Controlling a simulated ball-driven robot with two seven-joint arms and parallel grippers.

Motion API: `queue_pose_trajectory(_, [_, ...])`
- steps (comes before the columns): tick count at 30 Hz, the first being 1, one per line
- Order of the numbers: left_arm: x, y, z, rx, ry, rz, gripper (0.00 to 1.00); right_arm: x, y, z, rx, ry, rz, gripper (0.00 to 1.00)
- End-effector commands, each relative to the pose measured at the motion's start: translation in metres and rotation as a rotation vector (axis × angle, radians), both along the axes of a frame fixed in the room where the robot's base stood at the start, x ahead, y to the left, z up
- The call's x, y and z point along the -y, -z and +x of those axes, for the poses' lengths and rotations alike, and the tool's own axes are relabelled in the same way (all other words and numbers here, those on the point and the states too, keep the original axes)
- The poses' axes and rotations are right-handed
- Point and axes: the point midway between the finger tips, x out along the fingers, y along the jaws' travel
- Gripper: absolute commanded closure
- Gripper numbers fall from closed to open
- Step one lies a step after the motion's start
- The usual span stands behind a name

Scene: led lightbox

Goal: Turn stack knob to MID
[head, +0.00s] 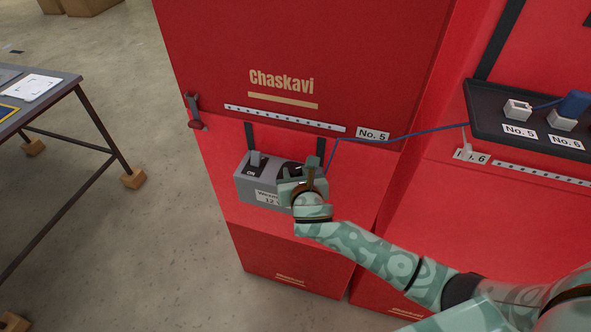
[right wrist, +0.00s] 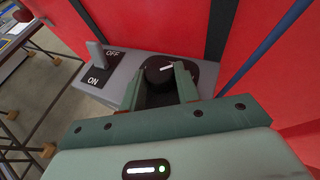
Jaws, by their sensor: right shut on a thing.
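The stack knob (right wrist: 157,74) is a round black dial on top of a grey control box (head: 248,184). A short white mark on it points to the right in the right wrist view. In the head view the knob (head: 289,168) is partly hidden by my right gripper (head: 307,177). In the right wrist view my right gripper (right wrist: 160,76) has its two fingers either side of the knob's grip, shut on it. Labels around the dial, including MID, cannot be read. My left gripper is not in view.
A lever switch (right wrist: 97,54) marked OFF and ON stands beside the knob. The box sits on the ledge of a red cabinet (head: 330,60). A blue cable (head: 400,136) runs right to a dark tray (head: 490,112). A grey table (head: 66,86) stands at left.

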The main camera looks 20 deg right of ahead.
Motion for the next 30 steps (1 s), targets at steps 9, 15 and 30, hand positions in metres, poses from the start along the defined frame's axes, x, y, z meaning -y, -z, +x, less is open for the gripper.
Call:
queue_pose_trajectory(9, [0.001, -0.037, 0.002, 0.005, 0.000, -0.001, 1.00, 0.008, -0.004, 0.001, -0.002, -0.270, -0.007, 0.91])
queue_pose_trajectory(15, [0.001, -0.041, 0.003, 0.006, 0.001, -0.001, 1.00, 0.011, -0.002, 0.002, -0.001, -0.460, -0.008, 0.91])
queue_pose_trajectory(30, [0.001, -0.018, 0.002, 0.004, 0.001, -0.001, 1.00, 0.016, 0.002, 0.006, 0.000, -0.826, -0.004, 0.91])
